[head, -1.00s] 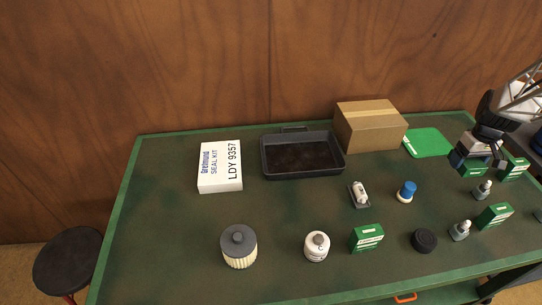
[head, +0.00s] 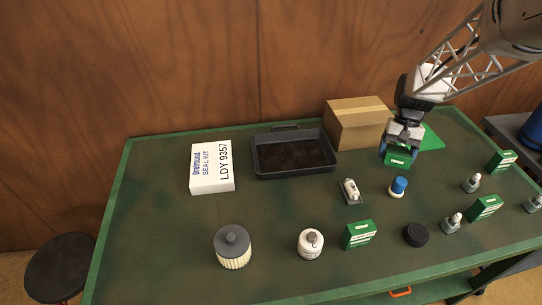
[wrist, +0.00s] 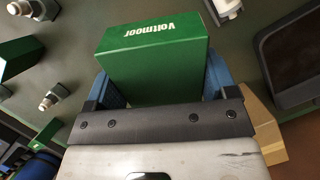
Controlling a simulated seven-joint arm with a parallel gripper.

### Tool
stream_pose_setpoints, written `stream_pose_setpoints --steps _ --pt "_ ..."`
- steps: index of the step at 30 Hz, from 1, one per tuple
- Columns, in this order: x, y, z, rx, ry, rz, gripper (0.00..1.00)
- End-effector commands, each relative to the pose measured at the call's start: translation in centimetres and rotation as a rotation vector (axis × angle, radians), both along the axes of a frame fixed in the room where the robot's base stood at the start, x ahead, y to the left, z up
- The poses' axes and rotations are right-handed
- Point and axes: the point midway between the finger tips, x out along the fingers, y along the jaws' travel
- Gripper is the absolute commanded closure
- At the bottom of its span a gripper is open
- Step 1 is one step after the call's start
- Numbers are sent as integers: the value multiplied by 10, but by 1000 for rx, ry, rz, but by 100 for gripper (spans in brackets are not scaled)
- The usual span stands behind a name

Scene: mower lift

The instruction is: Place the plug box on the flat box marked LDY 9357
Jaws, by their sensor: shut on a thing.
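The flat white box marked LDY 9357 (head: 203,179) lies on the left part of the bench, with "Greimund SEAL KIT" also printed on it; its top is bare.
The bench left of the filter is clear.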

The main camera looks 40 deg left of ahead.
Motion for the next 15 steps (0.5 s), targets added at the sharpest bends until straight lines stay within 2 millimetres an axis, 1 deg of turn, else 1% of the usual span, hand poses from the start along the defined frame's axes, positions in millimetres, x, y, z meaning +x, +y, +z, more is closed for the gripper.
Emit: stream_pose_setpoints --steps 1,5,9,15 --pt "-11 14 -2 -9 30 -36 51" --pt "-42 50 -4 -27 119 -168 51" --pt "-78 88 -5 -32 234 -327 51" --pt "-120 129 -4 -13 383 -524 51"
